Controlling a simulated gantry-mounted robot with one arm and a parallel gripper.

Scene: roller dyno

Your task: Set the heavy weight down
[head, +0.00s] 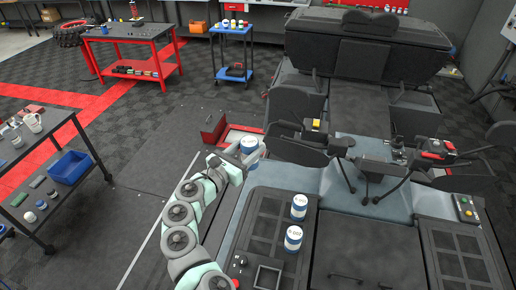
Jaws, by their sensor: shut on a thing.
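A white cylindrical weight with blue bands (249,145) is held in my gripper (246,157), at the left side of the dark machine. My gripper is shut on it, and its fingers hide part of the weight. Two similar white and blue weights stand upright on the dark grid panel: one farther back (299,207) and one nearer (293,238). Their labels are too small to read surely. I cannot tell from the picture which weight is the heaviest.
A red box (213,128) and a red-edged tray (242,130) lie just beyond my gripper. The grid panel (261,228) has bare room left of the standing weights. A dark seat-like part (300,150) rises to the right. A cart with a blue bin (70,167) stands left.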

